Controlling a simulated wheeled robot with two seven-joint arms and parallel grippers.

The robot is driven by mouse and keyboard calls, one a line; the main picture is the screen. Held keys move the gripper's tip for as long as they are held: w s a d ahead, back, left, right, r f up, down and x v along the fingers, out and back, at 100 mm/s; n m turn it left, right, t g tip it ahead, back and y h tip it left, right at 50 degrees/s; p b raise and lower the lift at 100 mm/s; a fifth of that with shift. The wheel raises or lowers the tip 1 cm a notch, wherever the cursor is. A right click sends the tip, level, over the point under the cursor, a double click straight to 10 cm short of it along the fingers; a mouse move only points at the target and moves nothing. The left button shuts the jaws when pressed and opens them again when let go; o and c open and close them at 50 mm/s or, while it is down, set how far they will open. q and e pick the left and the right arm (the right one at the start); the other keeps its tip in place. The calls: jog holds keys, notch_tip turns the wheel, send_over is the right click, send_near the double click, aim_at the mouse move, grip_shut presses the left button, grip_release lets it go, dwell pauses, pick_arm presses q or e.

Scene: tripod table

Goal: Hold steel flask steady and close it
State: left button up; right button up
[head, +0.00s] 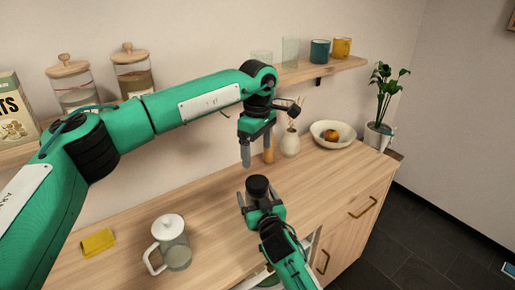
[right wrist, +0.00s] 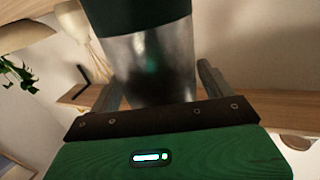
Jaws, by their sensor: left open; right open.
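The steel flask stands on the wooden counter. Its dark round top (head: 257,186) shows in the head view; the lower part is hidden by my right gripper. In the right wrist view, which looks upside down, its shiny steel body (right wrist: 150,65) meets a dark green part at the upper edge. My right gripper (head: 261,203) is open, with one finger on each side of the flask. I cannot tell whether either finger touches it. My left gripper (head: 257,155) is open and empty, pointing down above and slightly behind the flask top. I cannot make out a separate lid.
A lidded glass jug (head: 176,248) and a yellow cloth (head: 98,242) lie to the left on the counter (head: 215,215). A pale vase (head: 290,144) and a fruit bowl (head: 324,139) stand behind right. A shelf (head: 335,69) with cups runs above.

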pick_arm(q)
notch_tip(320, 180, down, 2)
jog(key=shift+f+b, duration=0.1)
jog(key=shift+b, duration=0.95)
pick_arm(e)
jog(key=v, duration=1.4)
pick_arm(q)
jog(key=shift+s, duration=0.1)
